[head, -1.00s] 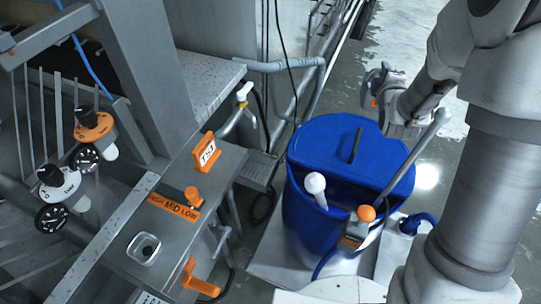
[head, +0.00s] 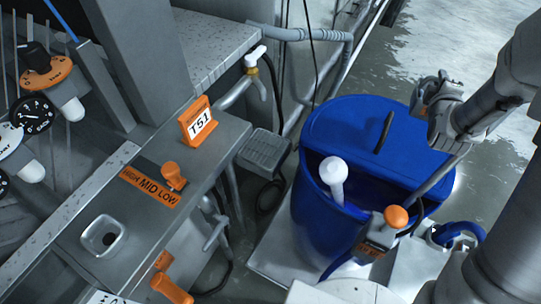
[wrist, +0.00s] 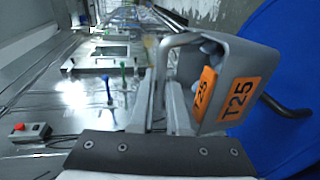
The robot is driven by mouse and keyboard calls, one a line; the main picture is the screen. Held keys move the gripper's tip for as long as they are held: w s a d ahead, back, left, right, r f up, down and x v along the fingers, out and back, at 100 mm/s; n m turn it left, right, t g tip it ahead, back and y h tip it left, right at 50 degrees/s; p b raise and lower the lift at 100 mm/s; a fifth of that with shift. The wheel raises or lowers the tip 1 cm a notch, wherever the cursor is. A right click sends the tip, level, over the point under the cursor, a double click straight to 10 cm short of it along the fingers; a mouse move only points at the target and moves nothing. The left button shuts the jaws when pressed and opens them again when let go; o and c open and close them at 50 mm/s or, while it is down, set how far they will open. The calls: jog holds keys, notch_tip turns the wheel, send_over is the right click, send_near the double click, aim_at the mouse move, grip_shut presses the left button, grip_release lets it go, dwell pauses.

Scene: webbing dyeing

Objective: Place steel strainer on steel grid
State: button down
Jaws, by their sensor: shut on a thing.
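My gripper (head: 434,100) is at the right in the head view, above the right edge of the blue barrel's lid. In the wrist view my gripper (wrist: 160,95) is shut on a grey metal box-shaped piece (wrist: 225,58) with orange T25 labels, apparently the steel strainer. It is tilted, with its open side partly showing. In the head view the strainer is small and hard to make out at the gripper's end. A grey slatted box (head: 263,151), apparently the steel grid, sits low beside the bench, left of the barrel. Its top looks bare.
A bench (head: 215,150) with a T51 sign (head: 198,121), tap (head: 256,56) and pipes borders the grid.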

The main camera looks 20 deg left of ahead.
jog(key=f+b, duration=0.4)
jog(key=f, duration=0.1)
jog(key=f+b, duration=0.2)
jog(key=shift+w+a+f, duration=0.1)
jog(key=shift+a+f, duration=0.15)
jog(key=shift+a, duration=0.05)
jog(key=s+a+f+n+g+y+b, duration=0.1)
jog(key=a+f+n+g+y+b, duration=0.2)
jog(key=a, duration=0.4)
jog(key=a+n+g+y+b, duration=0.1)
jog(key=a+n+y+b, duration=0.1)
jog(key=a+n+y, duration=0.45)
jog(key=s+a+f+n+g+y+b, duration=0.1)
jog(key=a+f+g+y+b, duration=0.15)
jog(key=a, duration=0.55)
jog(key=s+a+f+n+g+y+b, duration=0.2)
jog(key=s+a+f+n+g+y, duration=0.15)
jog(key=s+a+n+g, duration=0.45)
jog(key=shift+m, duration=0.75)
jog(key=shift+w+a+f+b, duration=0.1)
jog(key=shift+a+f+b, duration=0.4)
jog(key=shift+a+f, duration=1.4)
jog(key=shift+s+a+f+b, duration=0.1)
jog(key=shift+a+f+b, duration=0.35)
jog(key=shift+a+f, duration=1.45)
jog(key=shift+w+a+f+b, duration=0.1)
jog(key=shift+a+f+b, duration=0.4)
jog(key=shift+a+f, duration=1.4)
jog(key=shift+a+r, duration=0.3)
